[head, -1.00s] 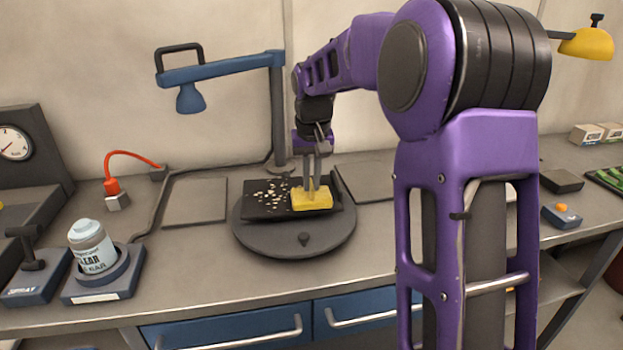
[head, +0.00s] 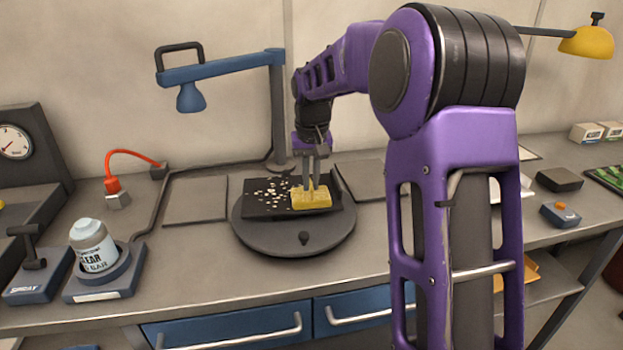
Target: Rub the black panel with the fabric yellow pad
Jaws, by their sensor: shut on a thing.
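The black panel (head: 258,210) lies on a round grey turntable (head: 290,242) on the workbench. Pale specks (head: 274,190) are scattered over its left and middle part. The yellow pad (head: 311,199) is at the panel's right part and looks to be touching its surface. My gripper (head: 310,184) points down from above and is shut on the pad's top. The part of the panel under and behind the pad is hidden.
A blue lamp (head: 215,73) on a post stands behind the turntable. A tilted jar (head: 92,245) sits in a holder at left, near a spray stand (head: 36,270). A flat grey plate (head: 195,201) lies left of the turntable. The bench front is clear.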

